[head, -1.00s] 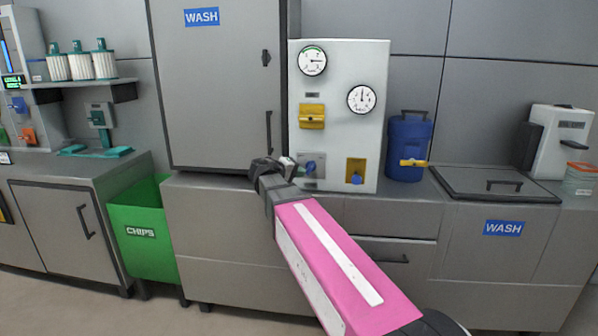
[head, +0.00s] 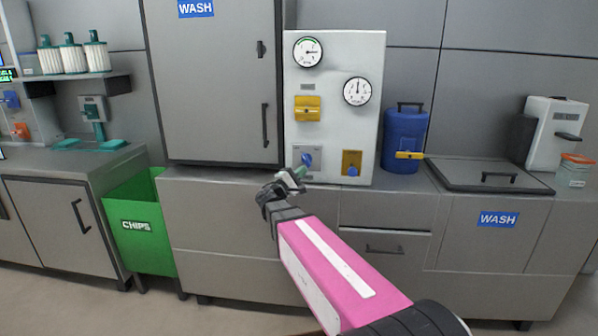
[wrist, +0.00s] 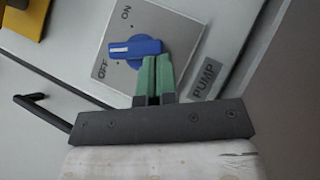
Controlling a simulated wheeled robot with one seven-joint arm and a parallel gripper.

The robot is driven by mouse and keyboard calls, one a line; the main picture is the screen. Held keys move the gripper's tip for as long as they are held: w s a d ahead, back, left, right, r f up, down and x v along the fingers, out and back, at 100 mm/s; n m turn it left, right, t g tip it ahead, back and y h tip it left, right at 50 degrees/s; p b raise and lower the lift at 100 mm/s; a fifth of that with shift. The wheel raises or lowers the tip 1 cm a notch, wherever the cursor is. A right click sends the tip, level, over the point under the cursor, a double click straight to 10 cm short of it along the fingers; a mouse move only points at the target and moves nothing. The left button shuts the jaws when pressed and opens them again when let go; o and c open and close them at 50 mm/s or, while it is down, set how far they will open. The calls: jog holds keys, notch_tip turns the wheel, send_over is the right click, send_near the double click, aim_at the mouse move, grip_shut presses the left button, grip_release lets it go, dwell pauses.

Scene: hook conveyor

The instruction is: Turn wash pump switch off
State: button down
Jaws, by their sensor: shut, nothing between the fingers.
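The wash pump switch is a blue knob (wrist: 135,48) on a grey plate (wrist: 181,33) marked ON and OFF, beside a PUMP label (wrist: 207,79). In the wrist view its white line points left, between the two words. In the head view the knob (head: 306,159) is low on the left of a white panel (head: 343,55). My gripper (wrist: 156,58) is shut and empty, its green fingertips together at the knob's lower right side. I cannot tell whether they touch it. In the head view my gripper (head: 300,172) is just below the knob.
A yellow switch (head: 307,108), two gauges and a second blue knob on yellow (head: 352,164) share the panel. A blue canister (head: 404,140) stands right of it. A grey WASH cabinet (head: 215,90) stands left. A green CHIPS bin (head: 137,226) is on the floor.

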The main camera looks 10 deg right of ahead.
jog(key=shift+s+d+f+n+t, duration=0.15)
jog(key=shift+d+n+t, duration=0.3)
jog(key=shift+n+t, duration=0.5)
jog(key=w+f+v, duration=0.2)
jog(key=v, duration=1)
jog(key=shift+a+f, duration=0.2)
jog(key=shift+a, duration=0.2)
jog(key=shift+s+g, duration=0.1)
jog(key=shift+g, duration=0.25)
